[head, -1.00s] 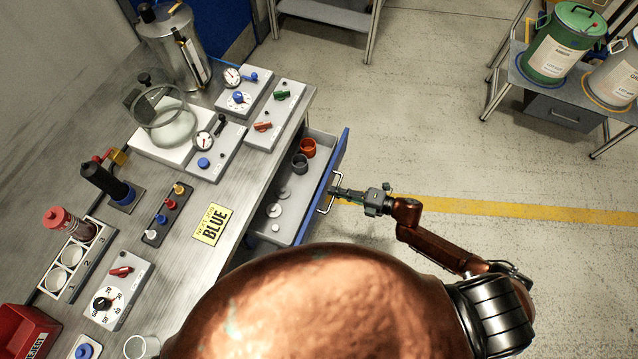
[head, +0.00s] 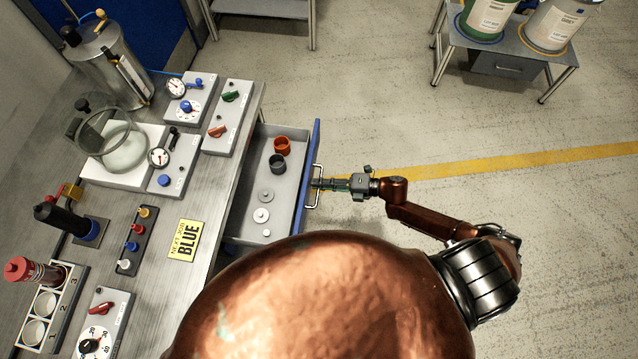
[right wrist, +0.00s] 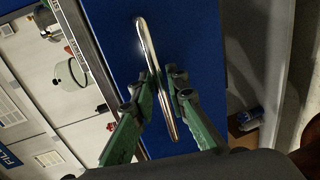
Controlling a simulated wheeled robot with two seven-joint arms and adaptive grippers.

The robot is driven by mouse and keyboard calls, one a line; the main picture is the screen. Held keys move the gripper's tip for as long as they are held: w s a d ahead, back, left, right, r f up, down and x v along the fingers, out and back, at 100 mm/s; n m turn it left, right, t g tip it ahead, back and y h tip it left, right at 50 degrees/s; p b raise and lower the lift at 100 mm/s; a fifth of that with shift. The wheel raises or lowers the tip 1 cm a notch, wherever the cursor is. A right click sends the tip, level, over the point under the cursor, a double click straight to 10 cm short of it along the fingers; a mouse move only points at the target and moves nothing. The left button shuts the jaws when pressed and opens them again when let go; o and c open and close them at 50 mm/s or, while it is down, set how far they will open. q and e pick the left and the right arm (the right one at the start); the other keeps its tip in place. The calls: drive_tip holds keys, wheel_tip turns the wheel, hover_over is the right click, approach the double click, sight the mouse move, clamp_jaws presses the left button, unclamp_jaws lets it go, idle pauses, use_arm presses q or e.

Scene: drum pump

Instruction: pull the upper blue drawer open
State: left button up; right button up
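The upper blue drawer (head: 311,150) stands well out from the bench, its grey inside showing. Its metal bar handle (head: 317,196) is on the blue front, and also shows in the right wrist view (right wrist: 147,45). My right gripper (head: 318,184) is at the handle from the front side. In the right wrist view its green fingers (right wrist: 163,84) lie on either side of the bar, close against it, so it looks shut on the handle. My left gripper is not in view.
The bench top (head: 208,208) carries gauges, valves and a yellow BLUE card (head: 186,241). Open floor lies right of the drawer; a drum stand (head: 508,67) is at the back right.

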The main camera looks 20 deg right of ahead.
drive_tip(key=v, duration=1.2)
idle(0.5)
drive_tip(key=w+d+f+m+t+h, duration=0.1)
drive_tip(key=d+f+m+t+h, duration=0.1)
drive_tip(key=d+f+m+h, duration=0.45)
drive_tip(key=d+f+m+t+h, duration=0.1)
drive_tip(key=d+f+m, duration=0.3)
drive_tip(key=f, duration=0.6)
drive_tip(key=s+d+f+m+g+h, duration=0.1)
drive_tip(key=s+d+f+m+h, duration=0.1)
drive_tip(key=s+f+m, duration=0.4)
drive_tip(key=s+d+f+m+g+h, duration=0.1)
drive_tip(key=s+d+f+m+h, duration=0.15)
drive_tip(key=f, duration=0.65)
drive_tip(key=s+a+f+m+g+h, duration=0.1)
drive_tip(key=s+f+m+g, duration=0.1)
drive_tip(key=s+f, duration=0.45)
drive_tip(key=s+f+m+g+h, duration=0.1)
drive_tip(key=s+f+m+g, duration=0.2)
drive_tip(key=s, duration=0.6)
drive_tip(key=s+a+f+m+g, duration=0.1)
drive_tip(key=s+a+f+m, duration=0.1)
drive_tip(key=s, duration=0.7)
drive_tip(key=s+a+f+m+g, duration=0.2)
drive_tip(key=s+a+f, duration=0.3)
drive_tip(key=s, duration=0.4)
drive_tip(key=shift+a+g, duration=0.3)
drive_tip(key=shift+a, duration=0.6)
